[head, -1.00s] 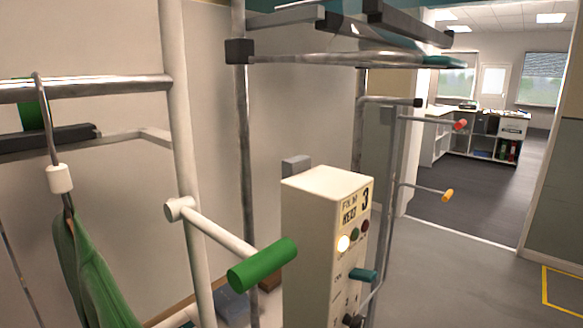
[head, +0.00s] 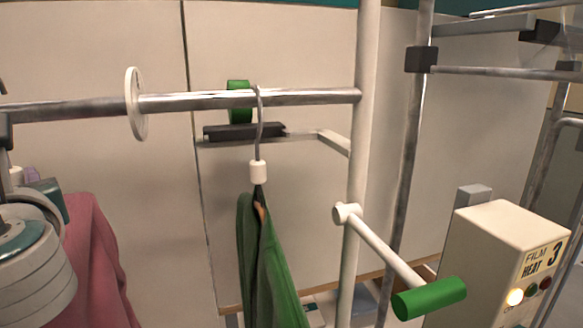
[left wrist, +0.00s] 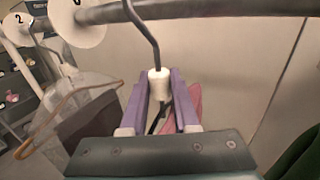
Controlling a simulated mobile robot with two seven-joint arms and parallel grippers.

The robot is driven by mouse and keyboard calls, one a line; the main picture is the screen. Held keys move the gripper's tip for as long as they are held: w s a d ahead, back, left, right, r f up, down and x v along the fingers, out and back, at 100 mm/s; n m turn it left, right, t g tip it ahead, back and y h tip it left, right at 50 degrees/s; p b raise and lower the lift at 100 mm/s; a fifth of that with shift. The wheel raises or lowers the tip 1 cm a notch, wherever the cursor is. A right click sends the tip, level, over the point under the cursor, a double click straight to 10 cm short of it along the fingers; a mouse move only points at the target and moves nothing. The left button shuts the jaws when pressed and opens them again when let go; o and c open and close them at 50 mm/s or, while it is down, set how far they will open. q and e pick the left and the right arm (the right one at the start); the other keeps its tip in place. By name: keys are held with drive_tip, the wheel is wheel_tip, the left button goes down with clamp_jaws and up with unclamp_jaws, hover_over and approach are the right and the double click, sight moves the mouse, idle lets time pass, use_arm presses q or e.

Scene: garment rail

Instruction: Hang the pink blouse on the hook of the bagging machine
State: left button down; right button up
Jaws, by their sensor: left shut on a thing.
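The pink blouse (head: 95,265) hangs at the left of the head view, partly hidden behind my left arm. It also shows as a pink strip (left wrist: 195,103) behind the fingers in the left wrist view. My left gripper (left wrist: 160,88) has its purple fingers shut on the white collar (left wrist: 159,84) of the hanger. The hanger's metal hook (left wrist: 147,38) rises to the rail; whether it still bears on it I cannot tell. The bagging machine's white control box (head: 510,250) stands at the right; its hook is not clearly seen. My right gripper is not in view.
The metal rail (head: 300,97) carries a white disc (head: 136,103) and a green garment (head: 265,270) on a hanger. A white post (head: 365,190) with a green-tipped arm (head: 430,298) stands before the machine. A brown hanger with a greyish garment (left wrist: 85,115) hangs at the left in the wrist view.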

use_arm(q)
drive_tip(key=shift+s+d+r+p, duration=0.1)
drive_tip(key=shift+s+d+p, duration=0.15)
drive_tip(key=shift+s+p, duration=0.65)
drive_tip(key=shift+s+d+r+p, duration=0.1)
drive_tip(key=shift+s+d+p, duration=0.1)
drive_tip(key=shift+s+p, duration=0.6)
drive_tip(key=shift+s+d+f, duration=0.1)
drive_tip(key=shift+s, duration=0.45)
drive_tip(key=shift+f, duration=0.1)
